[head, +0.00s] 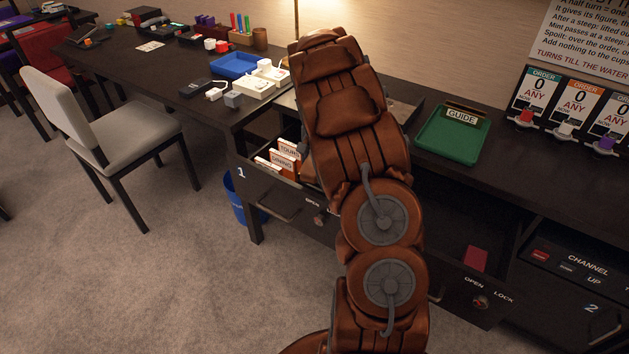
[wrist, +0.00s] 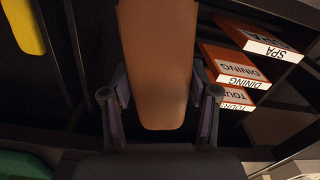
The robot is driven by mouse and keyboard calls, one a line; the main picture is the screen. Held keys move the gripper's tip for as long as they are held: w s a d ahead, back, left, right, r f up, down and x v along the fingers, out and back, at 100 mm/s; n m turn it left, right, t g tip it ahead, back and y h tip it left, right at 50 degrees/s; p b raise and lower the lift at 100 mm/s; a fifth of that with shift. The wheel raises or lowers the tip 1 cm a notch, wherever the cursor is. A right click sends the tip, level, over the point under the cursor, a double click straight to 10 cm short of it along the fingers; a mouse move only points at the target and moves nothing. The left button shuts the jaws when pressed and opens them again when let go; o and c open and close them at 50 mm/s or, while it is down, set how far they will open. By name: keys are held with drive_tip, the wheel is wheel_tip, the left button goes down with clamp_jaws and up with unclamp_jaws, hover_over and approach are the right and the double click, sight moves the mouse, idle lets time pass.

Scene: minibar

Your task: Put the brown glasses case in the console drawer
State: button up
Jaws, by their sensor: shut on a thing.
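In the wrist view the brown glasses case (wrist: 157,60) is a long, smooth brown shape with a rounded end. My gripper (wrist: 161,98) is shut on it, with a finger on each side. The case is over or inside the open drawer numbered 1 (head: 240,172); its height there is hard to tell. Several brochures (wrist: 232,68) marked SPA, DINING and TOUR stand to the right of the case in the wrist view. They also show in the drawer in the head view (head: 286,152). In the head view my brown arm hides the gripper and the case.
A second drawer (head: 487,308) stands open at right, with a red thing (head: 475,259) in it. A green GUIDE tray (head: 450,135) lies on the console top. A yellow thing (wrist: 24,25) is at the wrist view's upper left. A chair (head: 95,120) and blue bin (head: 245,200) stand left.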

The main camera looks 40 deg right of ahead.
drive_tip(key=shift+s+d+f+m+p, duration=0.35)
drive_tip(key=shift+s+d+f, duration=0.5)
drive_tip(key=shift+f, duration=2.25)
drive_tip(key=shift+s+d+f+m+p, duration=0.15)
drive_tip(key=shift+s+d+f+m, duration=0.7)
drive_tip(key=shift+f, duration=2.2)
drive_tip(key=shift+s+d+f+m+p, duration=0.1)
drive_tip(key=shift+s+d+f+p, duration=0.3)
drive_tip(key=shift+d+f, duration=1.75)
drive_tip(key=shift+s+a+f, duration=0.1)
drive_tip(key=shift+a+f, duration=0.9)
drive_tip(key=shift+f+b, duration=0.15)
drive_tip(key=shift+b, duration=0.15)
drive_tip(key=o, duration=0.9)
drive_tip(key=shift+o, duration=0.2)
